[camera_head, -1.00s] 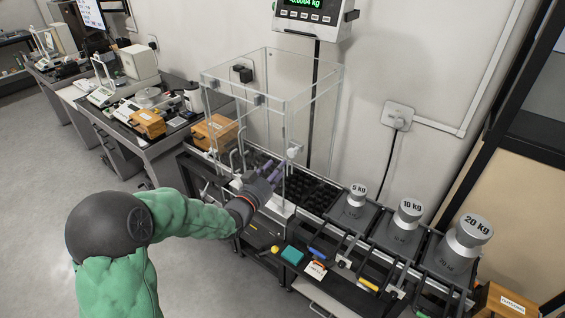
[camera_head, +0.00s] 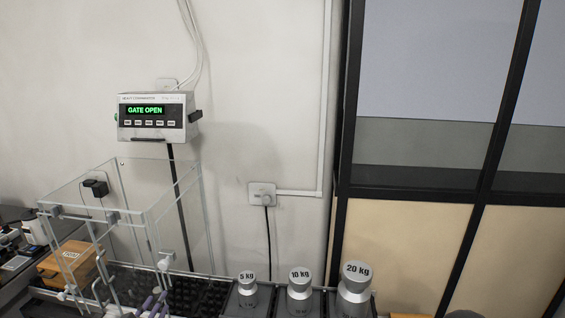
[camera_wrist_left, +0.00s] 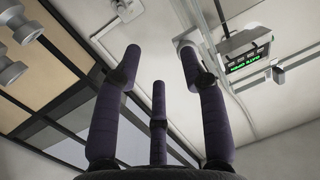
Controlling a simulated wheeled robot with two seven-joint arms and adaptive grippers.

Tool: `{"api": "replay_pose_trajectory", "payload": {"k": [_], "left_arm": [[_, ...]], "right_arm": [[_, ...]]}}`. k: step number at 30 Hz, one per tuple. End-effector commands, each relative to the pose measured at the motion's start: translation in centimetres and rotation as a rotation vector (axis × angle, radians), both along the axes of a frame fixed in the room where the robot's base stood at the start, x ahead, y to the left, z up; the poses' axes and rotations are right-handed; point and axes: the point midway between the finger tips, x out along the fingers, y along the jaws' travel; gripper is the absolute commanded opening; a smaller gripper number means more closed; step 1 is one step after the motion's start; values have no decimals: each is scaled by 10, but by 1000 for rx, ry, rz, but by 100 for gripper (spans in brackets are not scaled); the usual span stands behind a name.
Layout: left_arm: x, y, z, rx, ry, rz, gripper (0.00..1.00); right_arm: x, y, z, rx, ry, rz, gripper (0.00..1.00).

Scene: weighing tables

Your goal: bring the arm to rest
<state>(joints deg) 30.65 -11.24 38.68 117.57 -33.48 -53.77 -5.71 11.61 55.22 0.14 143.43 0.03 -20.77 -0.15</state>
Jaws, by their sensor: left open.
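My left gripper (camera_head: 155,301) shows only as purple fingers at the bottom edge of the head view, in front of the clear weighing enclosure (camera_head: 150,222). In the left wrist view the left gripper (camera_wrist_left: 160,62) has its fingers spread apart with nothing between them. A white knob (camera_head: 166,261) on the enclosure is just above the fingers in the head view. In the wrist view a pale round part is close behind one fingertip; I cannot tell whether they touch. The rest of the left arm is below the head picture. My right gripper is in neither view.
Weights of 5 kg (camera_head: 247,292), 10 kg (camera_head: 300,293) and 20 kg (camera_head: 354,291) stand in a row right of the enclosure. A wall display (camera_head: 152,116) reads GATE OPEN. An orange box (camera_head: 70,262) stands left, seen through the enclosure. A black-framed partition (camera_head: 345,130) rises at right.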

Motion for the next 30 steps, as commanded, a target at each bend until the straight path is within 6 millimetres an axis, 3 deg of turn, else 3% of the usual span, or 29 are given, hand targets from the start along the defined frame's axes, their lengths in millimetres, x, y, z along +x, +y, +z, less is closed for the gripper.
{"api": "replay_pose_trajectory", "payload": {"k": [1,7,14,21,27,30], "left_arm": [[2,-12,-24,-41,59,-10,42],[-2,-55,-110,-185,294,-29,42],[-33,-114,-203,-319,584,-50,42],[-94,-179,-284,-422,905,-66,42],[-163,-227,-335,-479,1173,-68,42],[-195,-245,-350,-492,1286,-64,42]], "right_arm": [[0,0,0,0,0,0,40],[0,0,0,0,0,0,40],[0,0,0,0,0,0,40],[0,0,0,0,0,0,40],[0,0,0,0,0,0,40],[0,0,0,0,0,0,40]]}}
